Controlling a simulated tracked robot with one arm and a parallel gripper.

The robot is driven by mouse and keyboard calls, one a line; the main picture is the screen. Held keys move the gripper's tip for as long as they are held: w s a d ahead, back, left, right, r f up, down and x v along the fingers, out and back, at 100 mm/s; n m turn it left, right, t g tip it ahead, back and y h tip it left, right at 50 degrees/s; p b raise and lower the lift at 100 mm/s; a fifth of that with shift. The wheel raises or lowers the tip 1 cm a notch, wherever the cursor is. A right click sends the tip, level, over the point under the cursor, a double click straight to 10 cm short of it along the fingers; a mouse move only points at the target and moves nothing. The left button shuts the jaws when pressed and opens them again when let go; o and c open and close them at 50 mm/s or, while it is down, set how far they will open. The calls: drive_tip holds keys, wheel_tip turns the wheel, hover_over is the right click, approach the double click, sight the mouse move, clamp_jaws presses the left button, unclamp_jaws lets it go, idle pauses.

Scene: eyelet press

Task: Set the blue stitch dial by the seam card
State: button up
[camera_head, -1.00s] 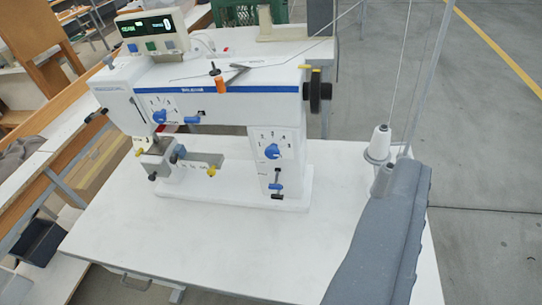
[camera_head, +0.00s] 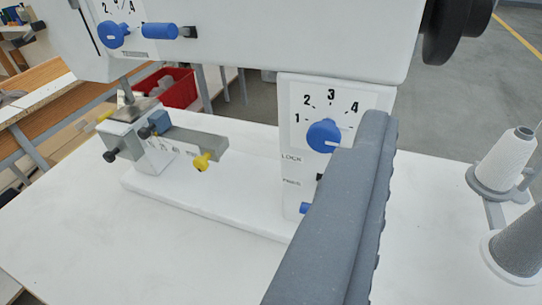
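A blue dial (camera_head: 324,136) sits on a white plate on the machine's right column. The numbers 1 to 4 show around its upper side, and "LOCK" is printed below left. A pale mark on the knob points roughly right. A second blue dial (camera_head: 113,35) is on the machine head at upper left, with a blue lever beside it. What looks like my gripper (camera_head: 376,125) is a long grey shape rising from the bottom. Its tip overlaps the dial plate's right edge; contact cannot be told. Its fingers cannot be made out. No seam card is in view.
The white machine arm (camera_head: 270,40) crosses the top, with a black handwheel (camera_head: 455,30) at right. A stitching bed with a yellow knob (camera_head: 202,162) stands left. Thread cones (camera_head: 505,160) stand right. The white tabletop (camera_head: 150,250) is clear at front left. A red bin (camera_head: 178,88) is behind.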

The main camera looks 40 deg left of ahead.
drive_tip(key=n+y, duration=0.1)
approach(322, 144)
drive_tip(key=b+x, duration=0.2)
drive_tip(key=x, duration=0.5)
drive_tip(key=shift+w+f+b, duration=0.15)
drive_tip(key=shift+b, duration=0.2)
drive_tip(key=shift+w+a, duration=0.2)
drive_tip(key=shift+w, duration=0.3)
drive_tip(key=c, duration=1)
